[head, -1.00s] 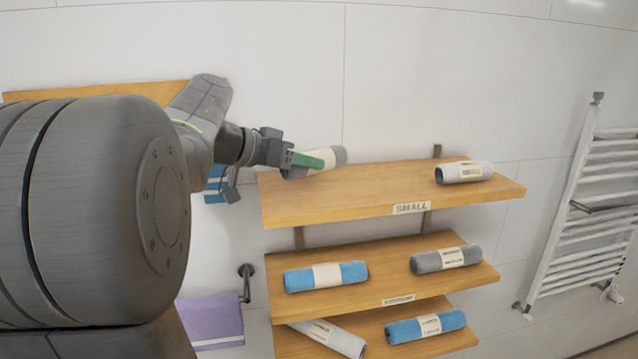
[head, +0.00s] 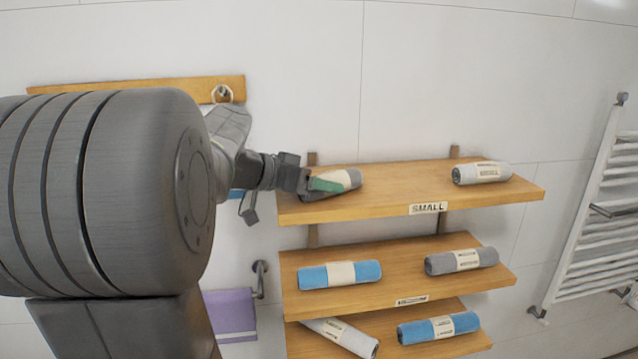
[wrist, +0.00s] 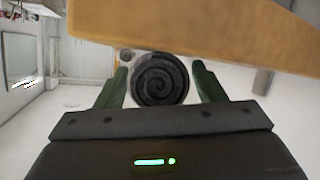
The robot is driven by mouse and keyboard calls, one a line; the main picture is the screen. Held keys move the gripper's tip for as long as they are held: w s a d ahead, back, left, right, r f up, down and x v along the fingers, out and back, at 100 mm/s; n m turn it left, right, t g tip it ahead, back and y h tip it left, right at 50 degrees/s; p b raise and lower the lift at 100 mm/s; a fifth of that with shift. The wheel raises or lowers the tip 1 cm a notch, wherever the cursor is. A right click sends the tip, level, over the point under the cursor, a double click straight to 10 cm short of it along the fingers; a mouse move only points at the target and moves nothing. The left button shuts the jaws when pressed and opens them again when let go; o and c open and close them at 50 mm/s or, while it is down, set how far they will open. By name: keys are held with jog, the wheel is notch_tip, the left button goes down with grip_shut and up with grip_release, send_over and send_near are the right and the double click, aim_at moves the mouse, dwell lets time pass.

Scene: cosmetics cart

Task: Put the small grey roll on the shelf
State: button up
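The small grey roll (head: 350,180) has a pale band and lies tilted at the left end of the top shelf (head: 390,202), which carries a "SMALL" label. It appears to rest on the board. My gripper (head: 325,185) is around the roll, with a green finger covering part of it. In the wrist view the roll's dark spiral end (wrist: 160,78) sits between my two green fingers (wrist: 160,82). A narrow gap seems to show on each side, so the fingers look slightly open. The far finger is hidden in the head view.
A white roll (head: 482,172) lies at the top shelf's right end, with bare board between. The middle shelf (head: 400,266) holds a blue roll (head: 340,274) and a grey roll (head: 461,261). More rolls lie below. A towel rail (head: 590,220) stands far right.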

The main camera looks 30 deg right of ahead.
dwell(0.4)
jog(key=b+v, duration=0.1)
jog(key=v, duration=1.1)
jog(key=shift+r, duration=0.15)
jog(key=shift+w, duration=0.1)
